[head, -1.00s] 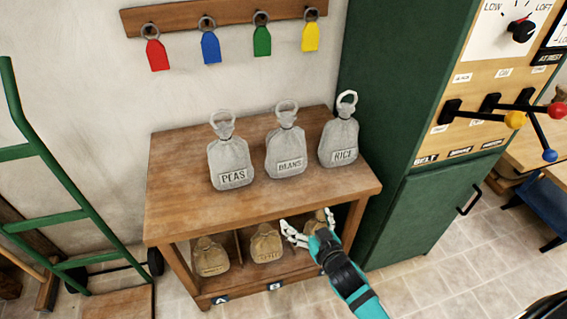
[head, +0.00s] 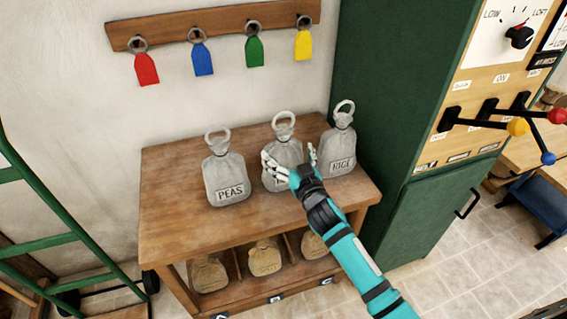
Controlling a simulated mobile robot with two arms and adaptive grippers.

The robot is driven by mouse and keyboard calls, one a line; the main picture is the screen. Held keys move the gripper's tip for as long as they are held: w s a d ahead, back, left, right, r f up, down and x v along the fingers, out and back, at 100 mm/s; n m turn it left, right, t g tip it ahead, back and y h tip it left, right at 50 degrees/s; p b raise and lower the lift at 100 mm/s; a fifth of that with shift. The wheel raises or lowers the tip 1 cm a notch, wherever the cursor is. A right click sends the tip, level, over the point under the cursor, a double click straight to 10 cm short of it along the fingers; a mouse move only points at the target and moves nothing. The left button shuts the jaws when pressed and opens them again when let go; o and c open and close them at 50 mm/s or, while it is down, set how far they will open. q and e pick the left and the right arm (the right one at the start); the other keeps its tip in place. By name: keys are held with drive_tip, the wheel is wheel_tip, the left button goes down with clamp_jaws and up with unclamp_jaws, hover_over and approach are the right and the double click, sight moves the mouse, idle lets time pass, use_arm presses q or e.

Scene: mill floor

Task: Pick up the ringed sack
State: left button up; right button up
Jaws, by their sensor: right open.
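Three grey sacks stand in a row on the wooden table top, each with a ring at its neck: the PEAS sack (head: 225,178) at left, a middle sack (head: 284,148) and the RICE sack (head: 338,152) at right. My right gripper (head: 289,160) is open in front of the middle sack, one finger toward each side of it. It hides the sack's lower part and label; whether it touches the sack I cannot tell. One finger is close to the RICE sack. My left gripper is not in view.
Brown sacks (head: 264,258) sit in the compartments of the table's lower shelf. A tall green cabinet (head: 395,100) stands close at right. A green hand truck (head: 60,210) is at left. Coloured tags hang from a rail (head: 225,18) above.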

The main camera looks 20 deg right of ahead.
sight(286, 147)
drive_tip(key=shift+w+d+f, duration=0.1)
drive_tip(key=shift+w+f, duration=0.05)
drive_tip(key=shift+w, duration=1.25)
drive_tip(key=shift+w+f, duration=0.1)
drive_tip(key=shift+w, duration=1.25)
drive_tip(key=c, duration=1.6)
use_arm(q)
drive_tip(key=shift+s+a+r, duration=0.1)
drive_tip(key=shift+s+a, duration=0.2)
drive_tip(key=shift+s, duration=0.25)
use_arm(e)
drive_tip(key=shift+r, duration=0.2)
